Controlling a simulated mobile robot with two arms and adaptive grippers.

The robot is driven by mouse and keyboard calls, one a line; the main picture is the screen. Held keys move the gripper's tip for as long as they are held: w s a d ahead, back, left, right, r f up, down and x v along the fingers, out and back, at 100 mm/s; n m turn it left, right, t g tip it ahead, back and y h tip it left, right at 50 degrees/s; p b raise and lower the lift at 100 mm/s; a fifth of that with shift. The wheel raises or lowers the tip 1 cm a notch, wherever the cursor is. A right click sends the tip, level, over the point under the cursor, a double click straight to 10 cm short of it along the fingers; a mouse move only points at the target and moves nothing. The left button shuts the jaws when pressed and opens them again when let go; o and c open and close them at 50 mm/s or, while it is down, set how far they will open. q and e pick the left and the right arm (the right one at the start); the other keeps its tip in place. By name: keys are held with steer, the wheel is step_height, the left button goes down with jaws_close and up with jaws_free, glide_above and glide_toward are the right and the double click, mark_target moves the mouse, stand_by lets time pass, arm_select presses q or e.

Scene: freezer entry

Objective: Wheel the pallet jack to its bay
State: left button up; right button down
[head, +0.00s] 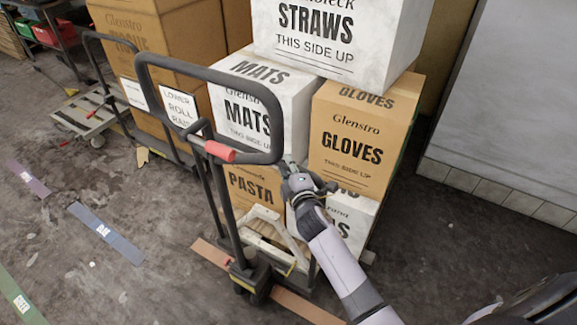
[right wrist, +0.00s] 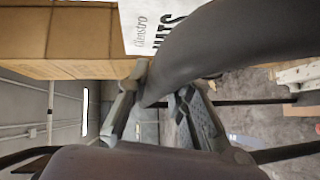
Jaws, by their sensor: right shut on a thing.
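The pallet jack (head: 228,215) stands upright in the head view, with a dark loop handle, a red lever and a low wheeled base. Its base stands over a brown-orange floor strip (head: 305,307), close in front of a loaded pallet. My right gripper (head: 292,170) is at the lower right corner of the handle loop. In the right wrist view, its fingers (right wrist: 160,90) close around the thick dark handle bar (right wrist: 205,50). My left gripper is not in view. I cannot tell which floor area is the bay.
Stacked boxes (head: 352,140) stand right behind the jack. Blue (head: 105,232), purple (head: 28,178) and green (head: 18,300) strips mark the floor. The left floor is mostly clear; a wall (head: 505,110) closes the right.

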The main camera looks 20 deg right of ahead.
steer(key=s+a, duration=0.3)
steer(key=a, duration=0.1)
steer(key=shift+s+f, duration=0.1)
steer(key=shift+s, duration=0.1)
steer(key=c, duration=1.8)
jaws_free()
steer(key=shift+s+a, duration=0.1)
steer(key=shift+c, duration=0.2)
steer(key=o, duration=0.4)
steer(key=shift+w+d+f, duration=0.15)
steer(key=shift+w+d, duration=0.15)
steer(key=shift+w, duration=0.3)
steer(key=shift+s+a+r, duration=0.1)
steer(key=shift+s+r, duration=0.15)
steer(key=shift+r, duration=0.15)
steer(key=s, duration=0.4)
steer(key=s+a+r, duration=0.1)
steer(key=s, duration=0.7)
steer(key=shift+a+r, duration=0.2)
steer(key=shift+a, duration=0.1)
